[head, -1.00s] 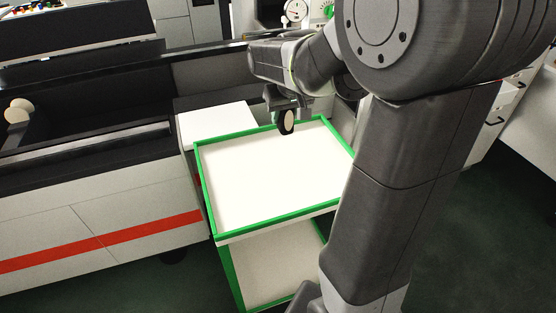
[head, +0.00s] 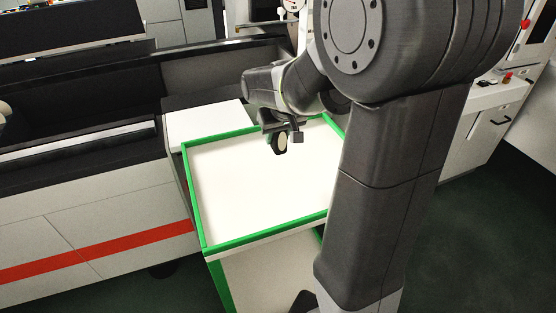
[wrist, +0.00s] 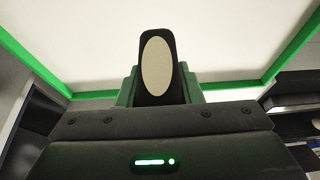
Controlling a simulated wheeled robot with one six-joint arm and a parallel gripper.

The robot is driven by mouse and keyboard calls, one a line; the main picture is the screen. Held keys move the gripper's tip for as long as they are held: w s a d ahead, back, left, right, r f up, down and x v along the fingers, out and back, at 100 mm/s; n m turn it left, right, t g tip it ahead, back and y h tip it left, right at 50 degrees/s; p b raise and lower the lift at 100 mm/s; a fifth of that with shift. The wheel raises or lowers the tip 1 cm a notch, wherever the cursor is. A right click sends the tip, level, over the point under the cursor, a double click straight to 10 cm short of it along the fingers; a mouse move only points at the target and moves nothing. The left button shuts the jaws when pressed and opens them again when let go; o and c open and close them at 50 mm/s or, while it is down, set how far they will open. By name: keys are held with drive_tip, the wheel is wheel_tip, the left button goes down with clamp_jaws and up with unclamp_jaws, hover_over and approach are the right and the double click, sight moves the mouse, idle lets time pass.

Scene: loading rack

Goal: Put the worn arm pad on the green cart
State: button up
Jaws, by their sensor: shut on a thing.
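The worn arm pad (head: 279,144) is a small dark piece with a pale oval face. In the wrist view the pad (wrist: 157,68) stands up between the fingers. My gripper (head: 284,138) is shut on it and holds it over the far part of the green cart's top. The green cart (head: 225,242) has a white top tray with a raised green rim, and the tray is empty. In the wrist view the green rim (wrist: 228,85) runs behind my gripper. I cannot tell exactly how high the pad is above the tray.
A white block-like surface (head: 205,122) adjoins the cart's far left side. A long grey machine with a red stripe (head: 130,240) stands at the left. White cabinets (head: 470,125) stand at the right. The near part of the tray is clear.

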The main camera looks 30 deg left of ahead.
sight(282, 138)
drive_tip(key=shift+f, duration=3.1)
drive_tip(key=shift+f+b, duration=0.15)
drive_tip(key=shift+b, duration=0.15)
drive_tip(key=o, duration=1)
drive_tip(key=shift+r, duration=0.4)
drive_tip(key=p+v, duration=0.1)
drive_tip(key=v, duration=1)
drive_tip(key=shift+s+d+r, duration=0.15)
drive_tip(key=shift+d+r, duration=0.05)
